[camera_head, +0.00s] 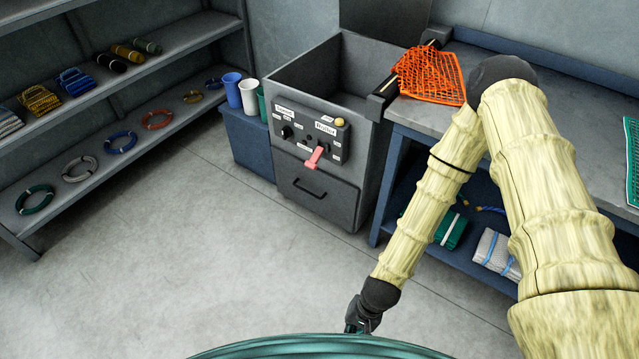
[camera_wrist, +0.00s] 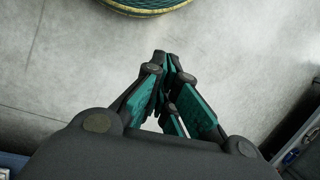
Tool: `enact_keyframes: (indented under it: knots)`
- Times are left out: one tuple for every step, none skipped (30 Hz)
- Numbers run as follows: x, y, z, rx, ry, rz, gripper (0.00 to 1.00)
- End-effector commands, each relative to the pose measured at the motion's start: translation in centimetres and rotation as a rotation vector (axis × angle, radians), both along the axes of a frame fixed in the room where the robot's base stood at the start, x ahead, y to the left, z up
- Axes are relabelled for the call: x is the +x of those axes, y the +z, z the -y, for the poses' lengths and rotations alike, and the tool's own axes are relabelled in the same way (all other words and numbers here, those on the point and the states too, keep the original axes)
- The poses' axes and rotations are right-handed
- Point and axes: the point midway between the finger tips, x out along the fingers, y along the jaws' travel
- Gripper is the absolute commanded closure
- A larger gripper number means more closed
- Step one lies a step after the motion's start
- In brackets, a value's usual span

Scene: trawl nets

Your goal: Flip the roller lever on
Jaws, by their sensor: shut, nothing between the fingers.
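The roller lever (camera_head: 314,157) is a pink-red handle on the grey control panel (camera_head: 290,141) at the front of a grey machine, under a label that reads "Roller". It tilts out and downward from the panel. My gripper (camera_head: 357,328) hangs low near the bottom of the head view, well below and to the right of the lever, touching nothing that I can see. In the wrist view my gripper (camera_wrist: 165,58) has its dark, teal-padded fingers together and empty over the bare floor. The lever is not in the wrist view.
A drawer with a handle (camera_head: 309,188) sits below the panel. A workbench (camera_head: 440,117) with an orange net (camera_head: 430,76) stands right of the machine. Cups (camera_head: 249,97) stand at its left, and shelves (camera_head: 160,48) hold ropes. The floor (camera_head: 210,240) in front is clear.

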Motion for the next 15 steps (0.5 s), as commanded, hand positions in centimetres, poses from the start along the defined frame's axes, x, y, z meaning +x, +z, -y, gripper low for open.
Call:
enact_keyframes:
  knots:
    - [1.0,-2.5,-1.1,0.024,-0.032,-0.011,1.0]
    - [1.6,-3.1,-1.7,0.038,-0.047,-0.018,1.0]
    - [2.4,-3.9,-2.5,0.058,-0.071,-0.029,1.0]
    - [2.9,-4.5,-3.1,0.073,-0.087,-0.037,1.0]
    - [3.5,-5.1,-3.8,0.09,-0.104,-0.044,1.0]
    - [4.3,-5.8,-4.6,0.11,-0.127,-0.055,1.0]
    - [5.0,-6.3,-5.2,0.126,-0.144,-0.062,1.0]
    - [5.6,-6.8,-5.8,0.143,-0.162,-0.07,1.0]
    - [6.5,-7.5,-6.6,0.166,-0.182,-0.08,1.0]
    - [7.2,-7.9,-7.1,0.183,-0.2,-0.087,1.0]
    - [7.9,-8.3,-7.7,0.2,-0.217,-0.095,1.0]
    - [8.9,-8.9,-8.4,0.224,-0.239,-0.104,1.0]
    - [9.7,-9.2,-8.9,0.243,-0.256,-0.111,1.0]
    - [10.4,-9.6,-9.4,0.261,-0.273,-0.118,1.0]
    - [11.5,-10.0,-10.1,0.287,-0.295,-0.127,1.0]
